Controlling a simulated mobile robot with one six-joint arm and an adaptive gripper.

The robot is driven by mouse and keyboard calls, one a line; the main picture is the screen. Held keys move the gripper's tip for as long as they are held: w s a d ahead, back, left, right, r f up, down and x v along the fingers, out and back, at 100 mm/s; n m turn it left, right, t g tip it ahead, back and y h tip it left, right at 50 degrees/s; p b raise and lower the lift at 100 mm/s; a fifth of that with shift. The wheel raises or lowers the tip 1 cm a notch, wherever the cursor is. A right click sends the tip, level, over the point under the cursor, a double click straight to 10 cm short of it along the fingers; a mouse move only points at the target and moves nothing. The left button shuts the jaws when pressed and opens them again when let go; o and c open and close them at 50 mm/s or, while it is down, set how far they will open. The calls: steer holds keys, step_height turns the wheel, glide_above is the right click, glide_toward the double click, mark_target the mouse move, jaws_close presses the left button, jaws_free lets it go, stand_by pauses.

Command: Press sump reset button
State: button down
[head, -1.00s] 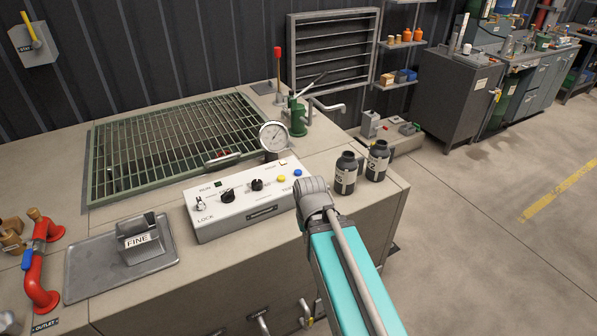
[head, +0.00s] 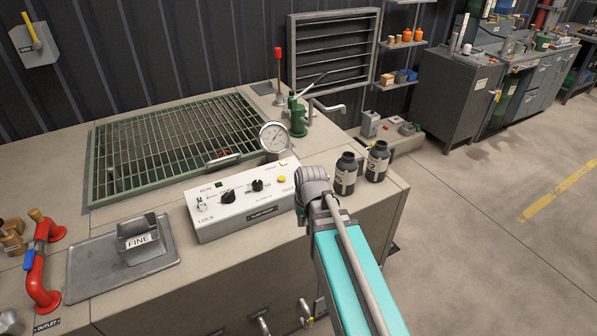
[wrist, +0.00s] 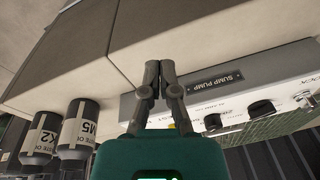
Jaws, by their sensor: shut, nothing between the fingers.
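The white control box (head: 238,208) stands on the beige bench top. It carries a key switch (head: 201,204), two black knobs and a yellow button (head: 281,178). The button captions are too small to read. In the wrist view its "SUMP PUMP" plate (wrist: 215,80) appears upside down, and a bit of yellow (wrist: 172,126) shows by the finger bases. My gripper (wrist: 153,78) is shut and empty, its fingers over the box's front edge. In the head view my arm hides the fingers and the box's right end. The blue button is hidden.
Two dark labelled bottles (head: 345,174) (head: 377,161) stand close right of my wrist. A round gauge (head: 274,137) rises behind the box. A green grating (head: 170,145) lies behind it, and a metal tray (head: 95,274) with a "FINE" block is at left.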

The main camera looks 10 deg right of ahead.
steer(key=w+d+r+m+t+y+p, duration=0.1)
steer(key=w+r+t, duration=0.1)
steer(key=w, duration=0.5)
steer(key=w+d+r+m+t+y+p, duration=0.1)
steer(key=w+r, duration=0.1)
steer(key=w, duration=0.6)
step_height(320, 180, up, 4)
steer(key=r+m+t, duration=0.1)
steer(key=m+t, duration=0.1)
steer(key=t, duration=0.2)
glide_above(296, 170)
steer(key=s, duration=0.2)
steer(key=shift+w+d+f+p, duration=0.2)
steer(key=shift+d+f+p, duration=0.1)
steer(key=shift+p, duration=0.1)
steer(key=shift+f, duration=0.1)
step_height(296, 170, down, 8)
steer(key=b, duration=0.8)
steer(key=shift+f+b, duration=0.25)
steer(key=shift+b, duration=0.15)
steer(key=shift+f+b, duration=0.95)
stand_by(0.5)
steer(key=shift+r, duration=0.2)
steer(key=shift+r+p, duration=0.8)
steer(key=shift+p, duration=0.2)
steer(key=shift+r, duration=0.1)
